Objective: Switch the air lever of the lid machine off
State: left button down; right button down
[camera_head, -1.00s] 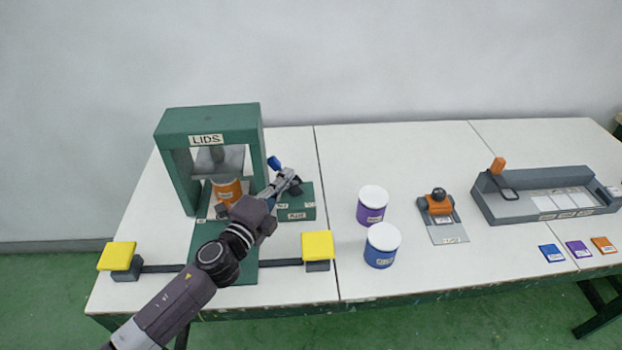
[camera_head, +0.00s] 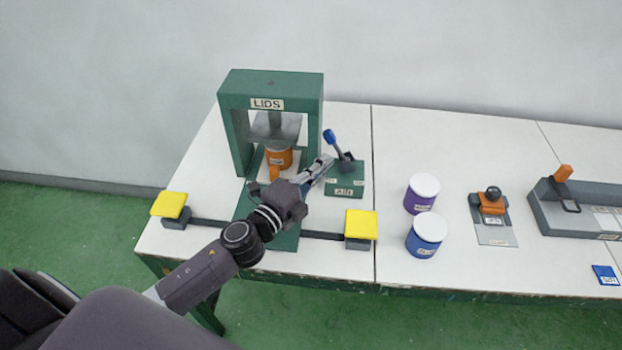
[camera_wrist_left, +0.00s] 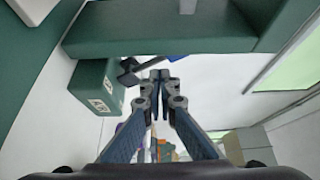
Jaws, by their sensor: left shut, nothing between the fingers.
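The air lever (camera_head: 339,150) has a blue knob (camera_head: 329,136) and stands on a green box (camera_head: 346,190) beside the lid machine (camera_head: 230,110). It leans left, towards the machine. Small labels on the box top are too small to read. My left gripper (camera_head: 327,161) is shut and empty, just left of the lever's lower part. I cannot tell whether it touches the lever. In the left wrist view the shut fingertips (camera_wrist_left: 160,75) are near the blue knob (camera_wrist_left: 178,57), with the green box (camera_wrist_left: 90,80) to their left. My right gripper is not in view.
An orange can (camera_head: 280,158) stands inside the machine. Yellow pads (camera_head: 361,224) (camera_head: 171,204) flank its front. Purple (camera_head: 421,201) and blue (camera_head: 424,243) cans with white lids stand to the right. The table between the box and cans is clear.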

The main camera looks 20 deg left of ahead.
pick_arm(q)
jog(key=v, duration=0.7)
jog(key=shift+d, duration=0.3)
jog(key=shift+r, duration=0.1)
